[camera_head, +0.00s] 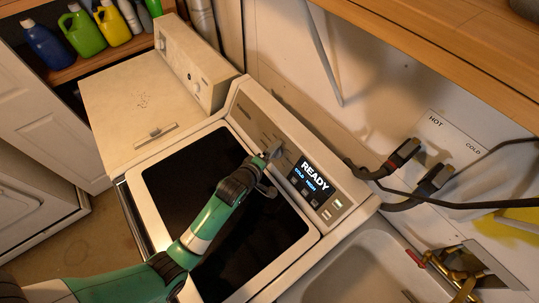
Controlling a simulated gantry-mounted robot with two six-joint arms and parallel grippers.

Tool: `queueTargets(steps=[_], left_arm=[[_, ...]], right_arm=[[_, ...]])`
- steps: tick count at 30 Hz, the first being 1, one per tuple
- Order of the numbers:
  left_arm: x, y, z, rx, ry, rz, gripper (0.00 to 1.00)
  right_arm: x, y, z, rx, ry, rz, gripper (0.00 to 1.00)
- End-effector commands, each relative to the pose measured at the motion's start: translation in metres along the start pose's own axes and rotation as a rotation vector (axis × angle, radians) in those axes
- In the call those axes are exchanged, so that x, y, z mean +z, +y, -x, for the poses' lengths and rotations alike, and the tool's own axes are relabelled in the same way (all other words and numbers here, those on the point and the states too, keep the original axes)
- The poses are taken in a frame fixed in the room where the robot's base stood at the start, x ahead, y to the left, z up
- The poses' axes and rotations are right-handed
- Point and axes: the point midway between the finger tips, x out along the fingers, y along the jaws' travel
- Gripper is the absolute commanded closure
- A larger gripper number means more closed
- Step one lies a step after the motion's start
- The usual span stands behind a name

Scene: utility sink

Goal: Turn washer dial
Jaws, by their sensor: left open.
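The washer (320,236) with a dark glass lid stands in the middle of the head view. Its sloped control panel (252,112) has a lit display (312,180) reading READY, with small buttons beside it. My left gripper (270,160) is open at the panel, just left of the display. The washer dial is not clearly visible; the gripper covers that part of the panel, and I cannot tell whether the fingers touch it. My right gripper is not in view.
A second, beige machine (130,97) stands at the left with its own raised panel. A sink basin (350,272) is at the lower right. Hoses and valves (405,155) marked HOT and COLD are on the wall. Bottles (84,32) stand on a shelf at the upper left.

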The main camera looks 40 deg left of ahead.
Motion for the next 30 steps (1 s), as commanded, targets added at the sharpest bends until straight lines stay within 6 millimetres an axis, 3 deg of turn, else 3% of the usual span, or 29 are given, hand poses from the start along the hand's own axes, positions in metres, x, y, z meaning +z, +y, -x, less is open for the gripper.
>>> queueTargets(steps=[5,18,22,30], left_arm=[[0.0,0.0,0.013,0.001,0.0,0.0,0.09],[0.0,0.001,0.103,-0.001,0.0,-0.001,0.09],[0.0,0.001,0.115,0.0,0.0,-0.001,0.09],[0.0,0.0,0.116,0.0,0.0,0.0,0.09]], right_arm=[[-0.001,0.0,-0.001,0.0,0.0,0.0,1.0],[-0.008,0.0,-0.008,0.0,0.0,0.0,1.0],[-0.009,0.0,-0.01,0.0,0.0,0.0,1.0],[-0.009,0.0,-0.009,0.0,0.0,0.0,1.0]])
